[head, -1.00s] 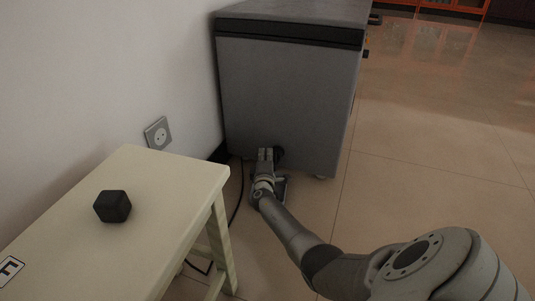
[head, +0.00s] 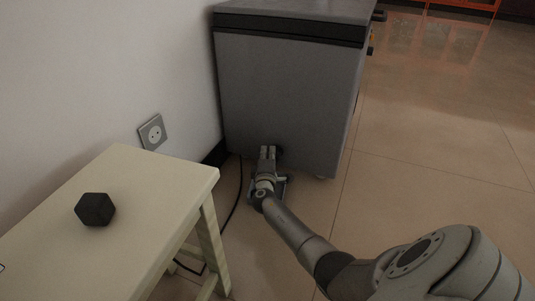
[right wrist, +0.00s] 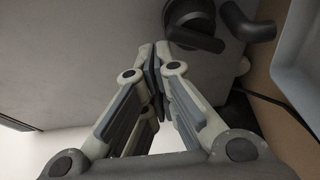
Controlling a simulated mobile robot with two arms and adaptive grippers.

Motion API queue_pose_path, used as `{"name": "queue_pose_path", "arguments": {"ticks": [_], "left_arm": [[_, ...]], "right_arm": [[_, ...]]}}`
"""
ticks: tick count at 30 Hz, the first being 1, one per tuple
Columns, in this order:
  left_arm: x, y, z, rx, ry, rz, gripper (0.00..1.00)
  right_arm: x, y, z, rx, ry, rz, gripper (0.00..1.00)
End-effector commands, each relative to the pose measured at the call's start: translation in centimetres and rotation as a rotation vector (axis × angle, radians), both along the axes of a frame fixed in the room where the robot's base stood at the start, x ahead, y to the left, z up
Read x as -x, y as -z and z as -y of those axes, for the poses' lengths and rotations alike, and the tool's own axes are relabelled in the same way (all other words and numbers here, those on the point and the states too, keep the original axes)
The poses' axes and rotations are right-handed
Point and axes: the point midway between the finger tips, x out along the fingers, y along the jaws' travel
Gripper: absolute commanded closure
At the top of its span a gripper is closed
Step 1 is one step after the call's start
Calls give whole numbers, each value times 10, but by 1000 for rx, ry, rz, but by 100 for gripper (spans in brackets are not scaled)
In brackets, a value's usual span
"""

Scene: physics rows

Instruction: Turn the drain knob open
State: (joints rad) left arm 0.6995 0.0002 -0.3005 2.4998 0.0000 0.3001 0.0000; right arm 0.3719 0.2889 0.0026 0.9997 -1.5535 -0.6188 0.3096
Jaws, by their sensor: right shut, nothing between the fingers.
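The drain knob (right wrist: 190,18) is a dark round part low on the side of a grey chest freezer (head: 285,100); it shows at the top of the right wrist view. In the head view it is a small dark shape (head: 279,153), partly hidden by my gripper. A dark bent drain spout (right wrist: 247,22) sits to its right in the wrist view. My right gripper (right wrist: 158,62) is shut and empty, its fingertips just beside the knob; whether they touch it I cannot tell. It also shows in the head view (head: 268,151). My left gripper is not in view.
A light tray (right wrist: 302,50) lies by the spout. The tiled floor at right is clear.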

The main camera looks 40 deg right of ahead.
Motion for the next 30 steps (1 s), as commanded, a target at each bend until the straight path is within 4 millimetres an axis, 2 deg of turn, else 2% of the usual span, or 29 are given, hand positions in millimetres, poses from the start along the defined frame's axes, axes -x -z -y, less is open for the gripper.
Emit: {"name": "queue_pose_path", "arguments": {"ticks": [15,30], "left_arm": [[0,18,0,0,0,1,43],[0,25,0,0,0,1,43]], "right_arm": [[14,0,7,0,1,0,100],[20,2,11,-198,0,382,100]]}}
